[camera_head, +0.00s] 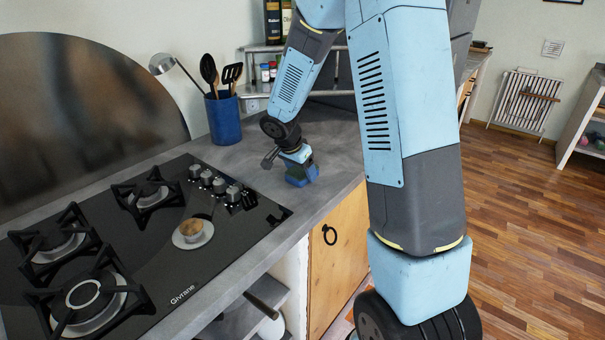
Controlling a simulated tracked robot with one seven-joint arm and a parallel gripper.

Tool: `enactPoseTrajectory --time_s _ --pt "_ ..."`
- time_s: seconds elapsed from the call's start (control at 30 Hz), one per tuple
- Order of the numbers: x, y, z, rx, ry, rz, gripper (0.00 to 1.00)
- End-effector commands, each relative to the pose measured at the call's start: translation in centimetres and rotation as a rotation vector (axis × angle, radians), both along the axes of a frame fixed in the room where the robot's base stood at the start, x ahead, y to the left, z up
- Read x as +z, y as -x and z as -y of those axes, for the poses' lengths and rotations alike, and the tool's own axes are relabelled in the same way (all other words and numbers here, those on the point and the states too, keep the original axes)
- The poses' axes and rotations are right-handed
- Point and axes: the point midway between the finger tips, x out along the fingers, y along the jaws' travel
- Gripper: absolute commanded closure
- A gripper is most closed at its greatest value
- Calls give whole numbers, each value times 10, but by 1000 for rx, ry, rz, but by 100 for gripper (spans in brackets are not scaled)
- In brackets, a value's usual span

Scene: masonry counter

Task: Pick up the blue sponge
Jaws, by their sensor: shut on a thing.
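The blue sponge (301,177) is a small dark blue block on the grey counter (335,150), to the right of the stove and close to the counter's front edge. My gripper (299,166) is directly above it, pointing down, with its jaws shut on the sponge. The fingertips are small and partly hidden against the sponge. I cannot tell whether the sponge's underside touches the counter or is slightly above it.
A blue utensil holder (223,118) stands behind, near the wall. A small shelf (262,90) with bottles stands at the back. The counter around the gripper is clear.

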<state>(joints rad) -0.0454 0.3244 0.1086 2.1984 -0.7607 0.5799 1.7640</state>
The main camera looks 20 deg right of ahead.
Motion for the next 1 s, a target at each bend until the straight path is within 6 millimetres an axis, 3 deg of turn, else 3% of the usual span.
enactPoseTrajectory --time_s 0.27,0.43,0.8,1.0 --pt "6 0 1 -1 -1 1 57" --pt "41 0 0 -1 0 6 57" --pt "99 51 -13 1 -1 5 57" --pt "114 89 -22 2 0 3 57"
